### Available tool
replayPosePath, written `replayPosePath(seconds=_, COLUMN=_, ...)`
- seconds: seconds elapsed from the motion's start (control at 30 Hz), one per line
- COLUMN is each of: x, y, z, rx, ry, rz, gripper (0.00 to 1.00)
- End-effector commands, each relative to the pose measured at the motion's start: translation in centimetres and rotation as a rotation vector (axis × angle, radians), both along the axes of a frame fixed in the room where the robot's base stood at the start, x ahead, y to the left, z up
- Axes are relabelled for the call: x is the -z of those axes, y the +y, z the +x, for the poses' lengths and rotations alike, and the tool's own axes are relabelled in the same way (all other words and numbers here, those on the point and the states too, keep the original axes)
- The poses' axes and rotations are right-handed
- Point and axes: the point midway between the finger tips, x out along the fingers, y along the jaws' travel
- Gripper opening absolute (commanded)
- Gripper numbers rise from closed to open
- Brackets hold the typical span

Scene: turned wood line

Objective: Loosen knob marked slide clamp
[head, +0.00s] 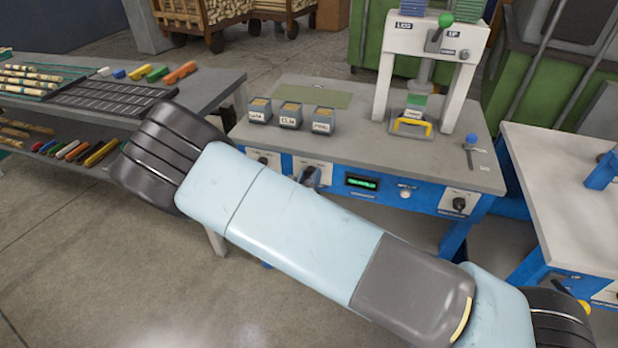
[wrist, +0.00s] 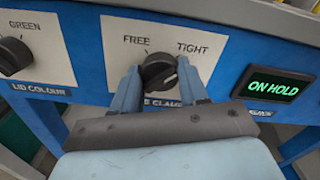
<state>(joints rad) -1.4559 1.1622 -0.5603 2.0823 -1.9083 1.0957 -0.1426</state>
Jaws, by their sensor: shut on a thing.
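The slide clamp knob (wrist: 159,72) is a black round knob on a white plate on the blue front panel. FREE is printed at upper left of it and TIGHT at upper right. Part of its name below is hidden, with "E CLAMP" showing. My gripper (wrist: 158,76) is shut on this knob, one blue finger on each side. A small pale mark shows on the knob's lower right, but I cannot tell its setting surely. In the head view my arm crosses in front of the bench and hides most of the gripper.
Left of it is the lid colour knob (wrist: 14,56), with GREEN printed above. Right of it a display (wrist: 273,87) reads ON HOLD in green. On the bench (head: 370,125) stand three small labelled bins and a white press (head: 437,40). Another black knob (head: 459,203) sits at the panel's right.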

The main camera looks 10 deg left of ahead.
Motion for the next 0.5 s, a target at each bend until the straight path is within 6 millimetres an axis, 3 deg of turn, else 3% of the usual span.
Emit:
replayPosePath(seconds=0.2, x=0.00, y=0.07, z=-0.02, rx=-0.001, ry=0.000, rz=0.000, gripper=0.13)
replayPosePath(seconds=0.5, x=0.01, y=0.11, z=-0.01, rx=-0.002, ry=0.004, rz=-0.044, gripper=0.13)
